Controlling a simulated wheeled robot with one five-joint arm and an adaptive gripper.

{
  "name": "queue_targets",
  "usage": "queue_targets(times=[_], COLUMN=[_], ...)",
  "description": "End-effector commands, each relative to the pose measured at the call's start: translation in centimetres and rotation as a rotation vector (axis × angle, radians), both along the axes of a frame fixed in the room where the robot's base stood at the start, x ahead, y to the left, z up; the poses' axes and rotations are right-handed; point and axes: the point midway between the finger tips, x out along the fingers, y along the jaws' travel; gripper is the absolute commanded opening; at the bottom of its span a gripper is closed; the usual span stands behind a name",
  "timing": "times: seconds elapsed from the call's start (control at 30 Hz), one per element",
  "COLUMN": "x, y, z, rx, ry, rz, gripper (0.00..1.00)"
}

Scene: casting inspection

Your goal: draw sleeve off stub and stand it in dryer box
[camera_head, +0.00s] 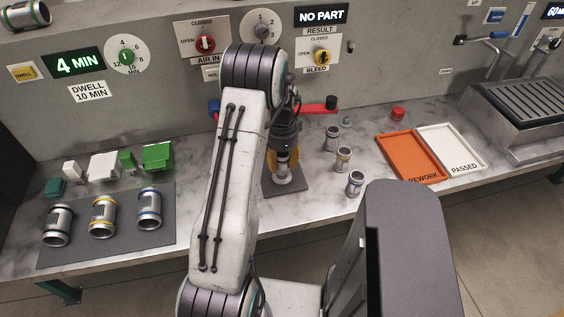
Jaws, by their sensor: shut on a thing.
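My gripper (283,165) points down at a fixture in the middle of the bench, partly hidden behind my arm. It is shut on a metal sleeve (282,174), of which only a small silver part shows. The sleeve is over a dark grey base plate (292,190). The stub is hidden, so I cannot tell how far the sleeve sits on it. Yellow-orange parts show beside the fingers. I cannot make out a dryer box.
Small sleeves (343,158) stand right of the fixture. Further right are an orange rework tray (440,177), a white passed tray (480,165) and a slatted metal unit (518,95).

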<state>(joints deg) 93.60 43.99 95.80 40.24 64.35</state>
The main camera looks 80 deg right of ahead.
Motion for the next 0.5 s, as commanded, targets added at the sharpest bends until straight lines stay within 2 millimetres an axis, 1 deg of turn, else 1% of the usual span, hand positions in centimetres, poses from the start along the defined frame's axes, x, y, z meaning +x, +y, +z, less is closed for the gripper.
queue_targets(times=[0.03,0.13,0.5], x=[-0.01,-0.01,0.00], y=[-0.07,-0.07,-0.11], z=[0.38,0.62,0.76], rx=[-0.002,-0.002,-0.004], ry=[0.000,0.000,0.000], rz=[0.000,0.000,0.000], gripper=[0.05,0.05,0.05])
